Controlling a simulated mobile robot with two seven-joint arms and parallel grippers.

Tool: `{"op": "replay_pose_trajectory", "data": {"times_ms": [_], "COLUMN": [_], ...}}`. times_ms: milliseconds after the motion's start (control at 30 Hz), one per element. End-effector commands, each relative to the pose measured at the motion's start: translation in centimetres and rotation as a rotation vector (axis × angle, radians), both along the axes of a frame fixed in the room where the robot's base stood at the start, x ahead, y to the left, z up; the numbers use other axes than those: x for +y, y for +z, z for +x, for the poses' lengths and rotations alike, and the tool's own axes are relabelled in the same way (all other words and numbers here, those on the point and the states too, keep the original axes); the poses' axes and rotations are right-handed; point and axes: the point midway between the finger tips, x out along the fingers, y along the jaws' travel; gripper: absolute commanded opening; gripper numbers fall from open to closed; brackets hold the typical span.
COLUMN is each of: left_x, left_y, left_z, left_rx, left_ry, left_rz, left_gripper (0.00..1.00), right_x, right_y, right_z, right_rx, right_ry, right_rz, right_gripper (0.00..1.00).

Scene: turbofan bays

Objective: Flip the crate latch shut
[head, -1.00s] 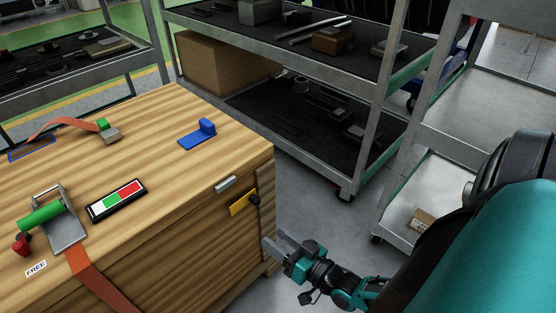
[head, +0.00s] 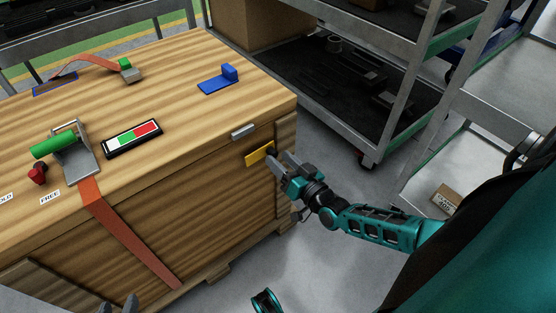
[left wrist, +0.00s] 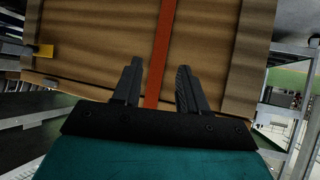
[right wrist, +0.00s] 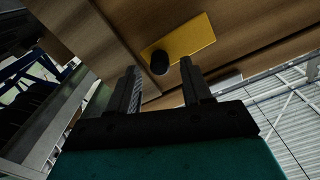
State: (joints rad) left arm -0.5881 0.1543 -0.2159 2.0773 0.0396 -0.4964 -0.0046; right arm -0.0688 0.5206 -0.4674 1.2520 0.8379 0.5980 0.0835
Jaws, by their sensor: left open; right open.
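The crate latch is a yellow plate (head: 259,154) with a black knob (head: 271,152) at its right end, on the front of the wooden crate (head: 190,215). A metal catch (head: 243,132) sits above it at the lid edge. My right gripper (head: 279,160) is open at the knob; in the right wrist view the black knob (right wrist: 159,63) shows just beyond the open fingers (right wrist: 165,85), with the yellow plate (right wrist: 185,42) behind. Contact cannot be told. My left gripper (head: 118,305) shows only its fingertips at the bottom; its fingers (left wrist: 160,80) are open and empty before the crate front and strap.
On the lid are a ratchet buckle with green handle (head: 60,146), a green-red indicator (head: 133,138), a blue bracket (head: 219,79) and a smaller buckle (head: 130,71). An orange strap (head: 130,232) hangs down the front. Shelving carts (head: 370,110) stand behind and right.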

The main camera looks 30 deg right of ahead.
Motion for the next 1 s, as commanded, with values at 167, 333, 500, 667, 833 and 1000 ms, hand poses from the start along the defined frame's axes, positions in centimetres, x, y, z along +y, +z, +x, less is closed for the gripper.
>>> {"op": "replay_pose_trajectory", "data": {"times_ms": [167, 333, 500, 667, 833, 1000], "left_x": [-0.2, -0.5, -0.6, -0.6, -0.6, -0.6], "left_y": [-0.1, 0.5, 0.5, 0.4, 0.2, 0.2], "left_z": [0.0, 0.2, 0.2, 0.2, 0.1, 0.1], "left_rx": [0.002, -0.008, -0.008, -0.005, -0.004, -0.003], "left_ry": [-0.002, -0.001, 0.002, 0.002, 0.001, -0.001], "left_rz": [-0.005, -0.015, -0.019, -0.018, -0.017, -0.014], "left_gripper": [0.43, 0.43, 0.43, 0.43, 0.43, 0.43], "right_x": [0.1, 0.2, 0.2, 0.2, 0.2, 0.1], "right_y": [-0.1, 0.0, 0.0, 0.0, 0.0, 0.0], "right_z": [1.6, 1.9, 1.9, 1.8, 1.8, 1.8], "right_rx": [-0.001, 0.001, 0.001, 0.001, 0.001, 0.001], "right_ry": [0.000, 0.000, 0.000, 0.000, 0.000, 0.000], "right_rz": [0.000, 0.000, 0.000, 0.000, 0.000, 0.000], "right_gripper": [0.49, 0.49, 0.48, 0.33, 0.17, 0.00]}}
